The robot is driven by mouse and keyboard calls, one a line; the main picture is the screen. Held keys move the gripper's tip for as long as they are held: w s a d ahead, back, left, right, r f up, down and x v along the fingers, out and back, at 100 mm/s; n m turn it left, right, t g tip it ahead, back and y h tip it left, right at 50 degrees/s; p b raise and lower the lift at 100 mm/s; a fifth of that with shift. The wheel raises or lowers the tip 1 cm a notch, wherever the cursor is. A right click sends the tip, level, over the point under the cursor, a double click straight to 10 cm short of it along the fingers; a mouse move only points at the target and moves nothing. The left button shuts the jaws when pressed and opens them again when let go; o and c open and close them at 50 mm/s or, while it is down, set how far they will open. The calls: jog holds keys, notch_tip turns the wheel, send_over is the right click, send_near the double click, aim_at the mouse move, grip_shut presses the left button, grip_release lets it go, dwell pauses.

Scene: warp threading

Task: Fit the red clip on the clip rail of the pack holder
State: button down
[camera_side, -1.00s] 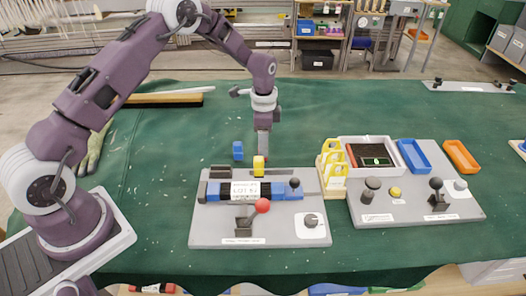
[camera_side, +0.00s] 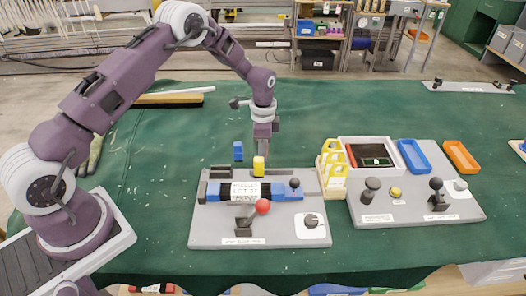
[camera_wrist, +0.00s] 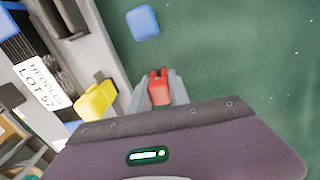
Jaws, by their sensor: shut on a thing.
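In the wrist view the red clip (camera_wrist: 159,88) is pinched between the grey fingers of my gripper (camera_wrist: 160,92), with its forked end showing past the fingertips. In the side view my gripper (camera_side: 262,150) points down just behind the yellow clip (camera_side: 258,166); the red clip cannot be made out there. The pack holder (camera_side: 212,231) is a grey board bearing a blue and black pack with a white lot label (camera_side: 245,191). The yellow clip stands at the pack's back edge and shows left of my fingers in the wrist view (camera_wrist: 95,102). The clip rail is hard to tell apart.
A blue clip (camera_side: 238,150) stands on the green cloth left of my gripper. A red-knobbed lever (camera_side: 262,206) and a black knob (camera_side: 294,183) rise from the holder. A yellow rack (camera_side: 332,165) stands to the right.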

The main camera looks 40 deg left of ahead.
jog(key=r, duration=0.9)
jog(key=shift+d+r, duration=0.1)
jog(key=shift+d, duration=0.1)
jog(key=s+d+r, duration=0.2)
jog(key=d, duration=0.7)
jog(key=shift+n, duration=0.3)
jog(key=shift+w+d+f, duration=0.1)
jog(key=shift+f, duration=1.35)
jog(key=shift+w+d+f, duration=0.1)
jog(key=shift+f, duration=1.35)
jog(key=shift+f, duration=0.15)
jog(key=shift+f, duration=0.25)
jog(key=shift+f, duration=0.1)
jog(key=shift+f, duration=0.7)
